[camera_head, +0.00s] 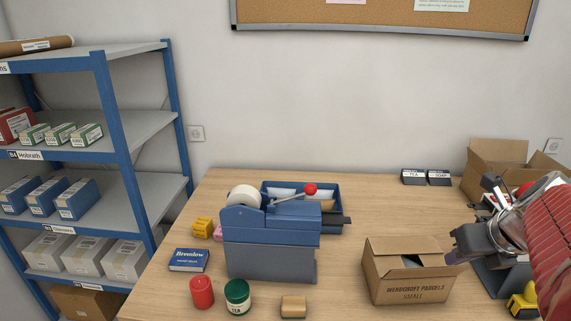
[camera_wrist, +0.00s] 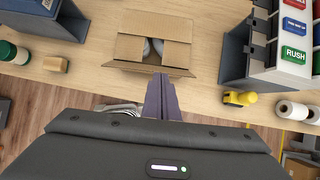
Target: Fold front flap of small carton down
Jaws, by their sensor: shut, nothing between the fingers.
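The small carton (camera_head: 408,290) is a brown box on the counter, with printed lettering on its front face. In the wrist view the carton (camera_wrist: 128,46) is seen from above. Its side flaps lie inward, with a gap between them showing pale contents. The front flap (camera_wrist: 125,66) sticks outward on the side nearest me. My gripper (camera_wrist: 160,78) is shut and empty, its fingertips at or just over that flap's outer edge; I cannot tell whether they touch. In the head view my gripper (camera_head: 453,257) is at the carton's right side.
A blue tape dispenser (camera_head: 268,245) stands left of the carton. A red jar (camera_head: 202,292), green tea tin (camera_head: 237,296) and small block (camera_head: 293,306) are near the front edge. A larger open carton (camera_head: 490,160) is at back right. A yellow tape tool (camera_wrist: 240,98) lies right of the carton.

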